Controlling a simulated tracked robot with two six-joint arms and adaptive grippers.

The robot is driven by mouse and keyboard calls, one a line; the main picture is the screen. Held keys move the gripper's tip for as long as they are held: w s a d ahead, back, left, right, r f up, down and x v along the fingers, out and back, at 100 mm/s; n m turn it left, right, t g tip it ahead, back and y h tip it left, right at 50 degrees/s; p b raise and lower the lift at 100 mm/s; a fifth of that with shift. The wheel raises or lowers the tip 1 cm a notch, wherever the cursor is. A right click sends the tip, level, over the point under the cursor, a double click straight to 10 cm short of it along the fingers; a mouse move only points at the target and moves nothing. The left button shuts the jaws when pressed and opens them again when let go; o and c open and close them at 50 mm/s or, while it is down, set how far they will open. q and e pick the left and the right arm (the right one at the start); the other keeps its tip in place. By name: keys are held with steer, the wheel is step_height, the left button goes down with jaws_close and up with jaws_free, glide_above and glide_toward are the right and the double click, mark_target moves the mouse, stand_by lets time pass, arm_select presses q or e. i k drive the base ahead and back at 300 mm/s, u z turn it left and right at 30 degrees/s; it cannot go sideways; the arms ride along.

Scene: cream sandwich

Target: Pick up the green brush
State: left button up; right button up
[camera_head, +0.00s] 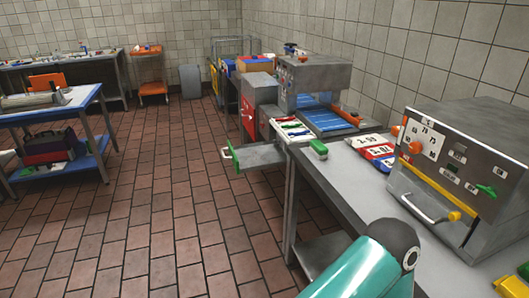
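A small green object with a pale lower edge, which looks like the green brush (318,147), lies near the left edge of the grey worktable (345,190). It is small here, so its bristles cannot be made out. Nothing touches it from above. A teal arm link of mine with a dark rounded joint shows at the bottom right, nearer than the brush and apart from it. Neither of my grippers is in view.
A grey oven-like machine (455,165) stands on the table at right. An open drawer or tray (258,156) sticks out left. The tiled floor (150,200) is clear.

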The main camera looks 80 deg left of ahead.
mark_target(319, 150)
steer(key=z, duration=0.4)
steer(key=i, duration=0.2)
steer(key=u, duration=1.9)
steer(key=i, duration=0.25)
steer(key=u, duration=0.95)
steer(key=k, duration=0.35)
steer(key=u, duration=0.7)
steer(key=i, duration=1.4)
steer(key=z, duration=0.55)
